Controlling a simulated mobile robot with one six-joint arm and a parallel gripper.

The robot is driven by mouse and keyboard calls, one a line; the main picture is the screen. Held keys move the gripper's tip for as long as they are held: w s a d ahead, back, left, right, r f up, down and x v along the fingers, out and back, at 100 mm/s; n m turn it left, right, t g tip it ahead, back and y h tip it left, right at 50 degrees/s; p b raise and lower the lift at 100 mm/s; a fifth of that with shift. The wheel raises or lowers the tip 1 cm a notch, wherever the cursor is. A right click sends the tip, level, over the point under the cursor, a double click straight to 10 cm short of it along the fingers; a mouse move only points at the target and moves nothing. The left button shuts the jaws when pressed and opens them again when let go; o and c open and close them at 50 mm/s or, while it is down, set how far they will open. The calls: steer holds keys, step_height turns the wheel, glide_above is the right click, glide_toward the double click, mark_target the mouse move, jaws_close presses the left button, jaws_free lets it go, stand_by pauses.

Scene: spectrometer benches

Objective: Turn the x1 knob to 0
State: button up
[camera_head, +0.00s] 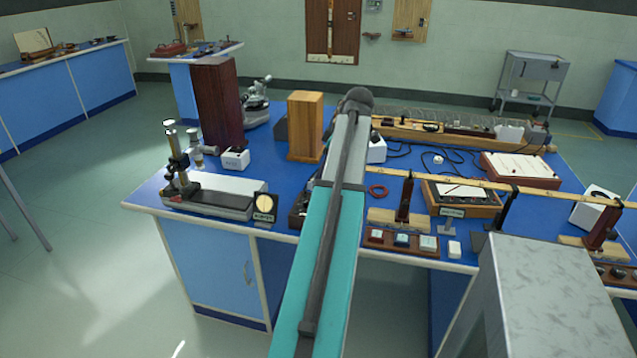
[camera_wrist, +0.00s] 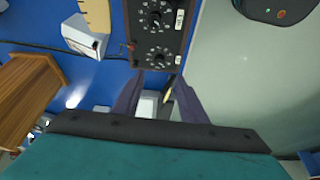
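A dark panel box (camera_wrist: 172,35) with round dial knobs shows at the top of the wrist view. The upper knob (camera_wrist: 155,19) and the lower knob (camera_wrist: 157,54) each have a ring of pale marks. The labels are too small to read, so I cannot tell which knob is x1. My gripper (camera_wrist: 156,84) is open, with its two dark fingers apart just below the panel's lower edge in that view. Neither finger visibly touches a knob. In the head view my arm hides the gripper, and only part of a dark box (camera_head: 298,211) shows left of the arm.
A wooden block (camera_head: 305,127) and a dark red block (camera_head: 218,105) stand behind on the blue bench (camera_head: 147,188). A microscope-like instrument (camera_head: 212,190) is at the left. A long wooden rule (camera_head: 470,184) runs across the right side. A white box (camera_wrist: 85,37) lies left of the panel.

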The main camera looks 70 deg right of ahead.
steer(key=shift+v, duration=1.2)
